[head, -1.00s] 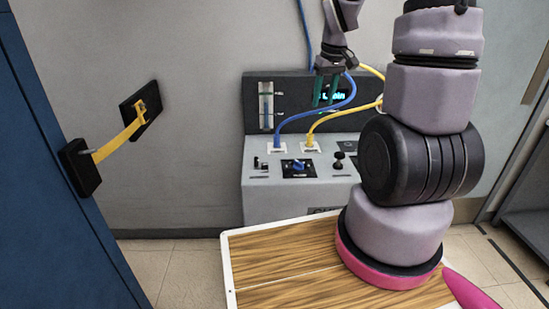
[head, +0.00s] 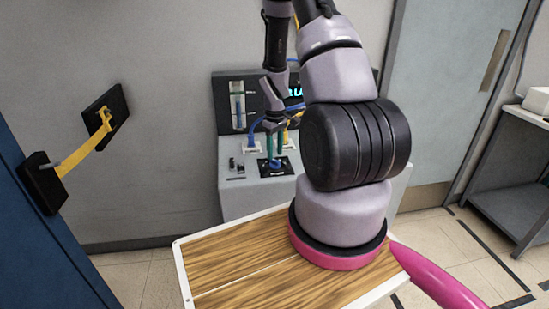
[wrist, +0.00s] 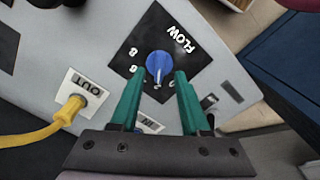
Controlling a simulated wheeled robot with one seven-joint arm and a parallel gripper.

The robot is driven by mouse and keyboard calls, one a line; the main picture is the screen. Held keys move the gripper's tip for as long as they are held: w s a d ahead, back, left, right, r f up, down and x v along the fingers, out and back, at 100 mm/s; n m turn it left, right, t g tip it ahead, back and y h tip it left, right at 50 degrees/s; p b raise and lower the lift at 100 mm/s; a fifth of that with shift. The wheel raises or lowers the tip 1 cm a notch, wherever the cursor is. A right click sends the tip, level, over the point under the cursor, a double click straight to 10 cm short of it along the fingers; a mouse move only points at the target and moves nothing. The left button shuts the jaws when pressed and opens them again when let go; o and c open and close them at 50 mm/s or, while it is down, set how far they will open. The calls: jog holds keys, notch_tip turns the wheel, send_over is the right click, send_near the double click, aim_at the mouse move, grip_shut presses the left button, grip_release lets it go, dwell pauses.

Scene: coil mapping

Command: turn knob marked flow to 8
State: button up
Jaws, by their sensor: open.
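The blue knob (wrist: 159,65) sits on a black plate (wrist: 172,32) marked FLOW in the wrist view. A pale pointer mark shows on its side toward my gripper. Small numerals stand to the knob's left, only partly readable. In the head view the knob (head: 275,164) is small on the grey machine's sloped panel. My gripper (wrist: 158,76) has two green fingers, open, one on each side of the knob. I cannot tell whether they touch it. In the head view my gripper (head: 274,156) points down at the knob.
A yellow cable enters the OUT socket (wrist: 82,88) to the knob's left. An IN label (wrist: 150,124) lies between my fingers. Small black switches (head: 234,166) sit left of the knob. A flow gauge (head: 238,105) stands on the machine's back panel.

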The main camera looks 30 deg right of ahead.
aim_at(275, 163)
jog(key=shift+f, duration=1.45)
grip_shut()
